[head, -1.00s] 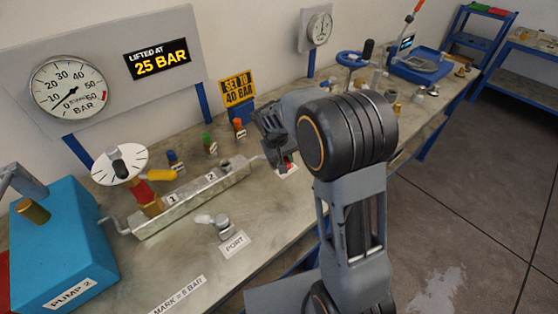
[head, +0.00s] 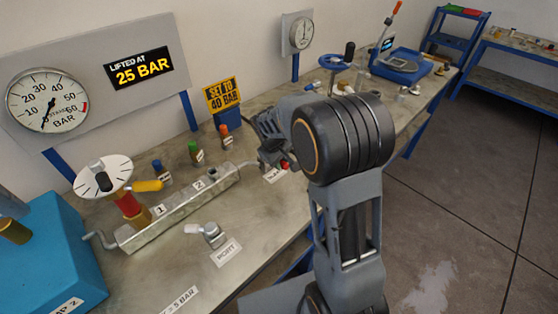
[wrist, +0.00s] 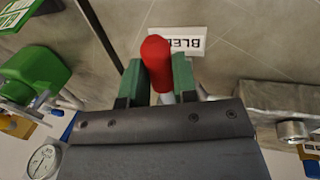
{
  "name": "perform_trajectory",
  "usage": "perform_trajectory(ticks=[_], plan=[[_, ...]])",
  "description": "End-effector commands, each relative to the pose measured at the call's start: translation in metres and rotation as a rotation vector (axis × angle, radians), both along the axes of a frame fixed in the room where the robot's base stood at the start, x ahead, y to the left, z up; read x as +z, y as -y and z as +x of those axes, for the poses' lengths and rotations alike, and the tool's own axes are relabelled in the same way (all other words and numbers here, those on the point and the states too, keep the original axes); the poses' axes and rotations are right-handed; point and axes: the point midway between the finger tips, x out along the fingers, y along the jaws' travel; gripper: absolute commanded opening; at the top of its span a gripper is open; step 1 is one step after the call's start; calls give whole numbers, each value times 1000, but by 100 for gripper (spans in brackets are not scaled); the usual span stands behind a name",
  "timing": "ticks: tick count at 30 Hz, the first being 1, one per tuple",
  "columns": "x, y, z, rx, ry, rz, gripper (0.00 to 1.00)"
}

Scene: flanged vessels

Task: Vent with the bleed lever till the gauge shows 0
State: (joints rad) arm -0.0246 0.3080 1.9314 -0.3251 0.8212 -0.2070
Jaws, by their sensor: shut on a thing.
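The bleed lever has a red knob (wrist: 156,58), which stands between the green jaws of my gripper (wrist: 158,82) in the wrist view. The jaws are shut on it. A white label reading BLEED, partly hidden, lies behind the knob (wrist: 188,41). In the head view my gripper (head: 272,152) is at the right end of the grey manifold (head: 190,205), with a bit of the red knob (head: 285,164) showing. My arm hides much of the lever. The large pressure gauge (head: 47,100) at the left has its needle pointing down and slightly left, near the low end.
A sign reads LIFTED AT 25 BAR (head: 139,68) and a yellow one SET TO 40 BAR (head: 223,95). A valve with a yellow handle (head: 147,186), a port fitting (head: 212,235) and a blue pump (head: 50,240) stand at left. The bench front is mostly clear.

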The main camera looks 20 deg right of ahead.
Motion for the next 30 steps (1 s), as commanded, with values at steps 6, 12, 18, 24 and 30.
perform_trajectory(ticks=[6, 12, 18, 24, 30], plan=[[1, 0, 1, 14, 3, -5, 0], [1, 0, 1, 10, 2, -4, 42], [0, 0, 1, 7, 2, -4, 52], [3, 0, 0, 6, 2, -3, 52], [28, -7, -2, 8, 7, -3, 52]])
